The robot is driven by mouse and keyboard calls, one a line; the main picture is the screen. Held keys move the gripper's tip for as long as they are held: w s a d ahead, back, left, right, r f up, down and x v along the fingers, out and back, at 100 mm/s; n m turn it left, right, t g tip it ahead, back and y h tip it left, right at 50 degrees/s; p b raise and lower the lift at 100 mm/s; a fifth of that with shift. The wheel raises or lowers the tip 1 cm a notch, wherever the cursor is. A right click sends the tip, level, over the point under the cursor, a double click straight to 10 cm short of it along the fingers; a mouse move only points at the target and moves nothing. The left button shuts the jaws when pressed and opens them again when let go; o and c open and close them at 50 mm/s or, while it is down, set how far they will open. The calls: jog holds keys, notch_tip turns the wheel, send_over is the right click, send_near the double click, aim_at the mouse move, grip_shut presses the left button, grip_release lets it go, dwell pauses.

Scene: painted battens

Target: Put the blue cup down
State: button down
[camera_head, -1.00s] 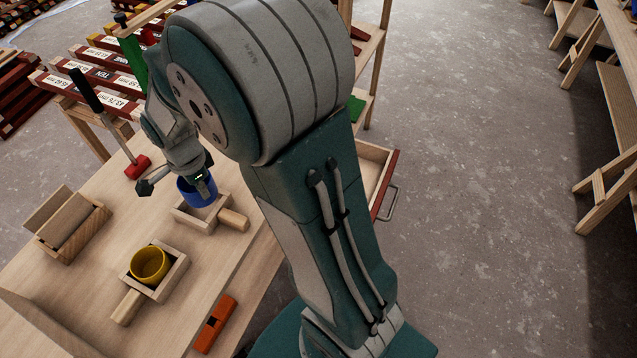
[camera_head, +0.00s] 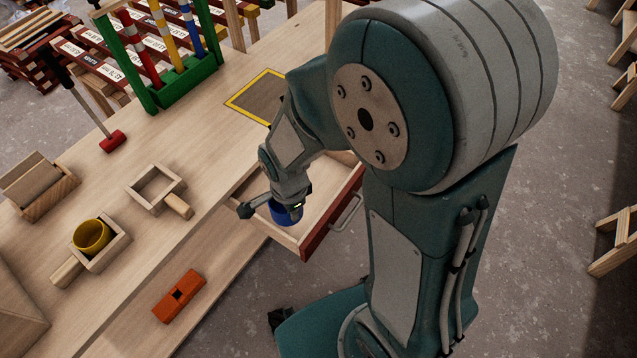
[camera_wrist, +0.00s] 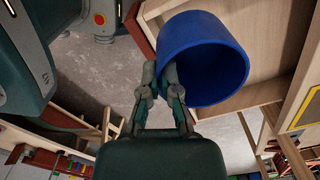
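The blue cup (camera_head: 285,216) is at the open drawer (camera_head: 316,187) on the right side of the workbench. My gripper (camera_head: 290,199) is above it, with its fingers at the cup. In the wrist view my gripper (camera_wrist: 166,82) is shut on one side of the wall of the blue cup (camera_wrist: 208,60), near the rim. The cup's mouth faces the wrist camera, and its inside looks empty. I cannot tell whether the cup's base touches the drawer floor. My arm hides part of the drawer.
An empty wooden holder (camera_head: 148,189) and another holder with a yellow cup (camera_head: 92,236) stand on the bench (camera_head: 195,165). A red-orange block (camera_head: 180,295) lies on the lower ledge. A yellow-bordered square (camera_head: 258,92), red mallet (camera_head: 112,141) and green rack (camera_head: 185,81) are farther back.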

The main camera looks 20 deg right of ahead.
jog(key=w+d+f, duration=0.2)
jog(key=w+f, duration=0.1)
jog(key=w+d+f, duration=0.5)
jog(key=w, duration=0.2)
jog(key=shift+w+d+f, duration=0.1)
jog(key=shift+d+f, duration=0.2)
jog(key=shift+f, duration=0.1)
jog(key=shift+w+a+f, duration=0.2)
jog(key=shift+w+f, duration=0.1)
jog(key=shift+f, duration=0.25)
notch_tip(320, 180, down, 2)
jog(key=shift+a+f, duration=0.1)
jog(key=shift+f, duration=0.35)
jog(key=shift+d, duration=0.45)
jog(key=c, duration=0.8)
grip_release()
jog(key=shift+a+f, duration=0.1)
jog(key=shift+a, duration=0.25)
jog(key=shift+d, duration=0.1)
